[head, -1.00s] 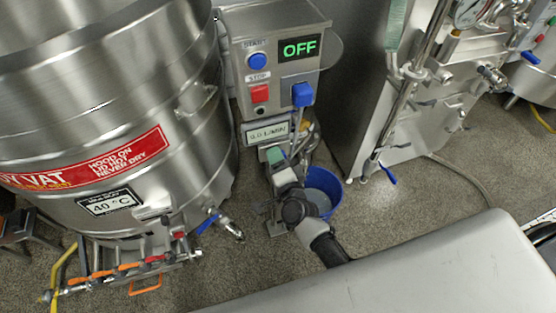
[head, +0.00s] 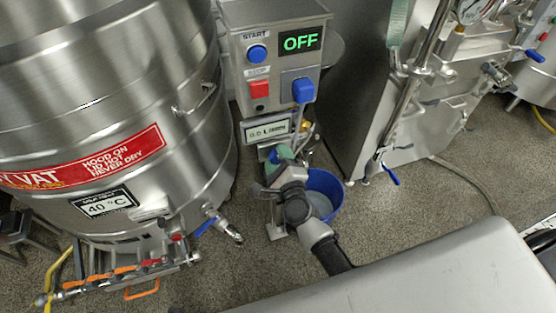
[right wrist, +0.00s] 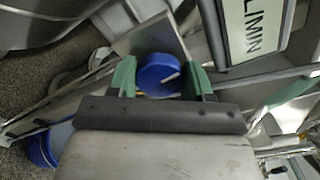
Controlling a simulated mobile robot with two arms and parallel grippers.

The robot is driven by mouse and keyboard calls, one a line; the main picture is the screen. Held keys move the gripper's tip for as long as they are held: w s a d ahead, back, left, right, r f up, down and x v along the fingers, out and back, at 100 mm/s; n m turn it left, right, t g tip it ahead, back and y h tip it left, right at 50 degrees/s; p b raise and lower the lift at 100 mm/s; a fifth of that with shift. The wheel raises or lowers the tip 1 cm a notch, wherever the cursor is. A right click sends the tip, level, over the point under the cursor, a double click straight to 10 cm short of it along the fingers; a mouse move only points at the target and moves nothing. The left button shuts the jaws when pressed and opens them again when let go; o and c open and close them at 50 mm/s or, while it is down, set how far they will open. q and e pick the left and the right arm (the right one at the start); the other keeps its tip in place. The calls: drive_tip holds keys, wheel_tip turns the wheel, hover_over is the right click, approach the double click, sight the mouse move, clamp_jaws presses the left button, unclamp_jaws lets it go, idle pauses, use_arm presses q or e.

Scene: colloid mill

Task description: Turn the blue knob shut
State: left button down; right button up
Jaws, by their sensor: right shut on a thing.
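My left gripper is not in view.
The control box (head: 236,60) shows OFF, with a flow display (head: 267,129) below it. A blue bucket (head: 328,187) stands beside my right wrist. A large steel vat (head: 110,110) is on the left and a steel cabinet (head: 352,90) on the right.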

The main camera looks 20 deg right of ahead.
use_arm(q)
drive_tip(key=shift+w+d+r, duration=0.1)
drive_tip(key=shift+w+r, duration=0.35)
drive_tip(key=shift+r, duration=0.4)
use_arm(e)
drive_tip(key=shift+m, duration=0.9)
drive_tip(key=o, duration=0.9)
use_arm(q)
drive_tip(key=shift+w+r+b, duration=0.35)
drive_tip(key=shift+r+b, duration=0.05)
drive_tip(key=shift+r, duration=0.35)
use_arm(e)
drive_tip(key=s, duration=1.1)
drive_tip(key=shift+d, duration=0.2)
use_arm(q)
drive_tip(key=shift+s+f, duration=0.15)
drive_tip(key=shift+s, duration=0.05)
use_arm(e)
drive_tip(key=shift+w, duration=0.1)
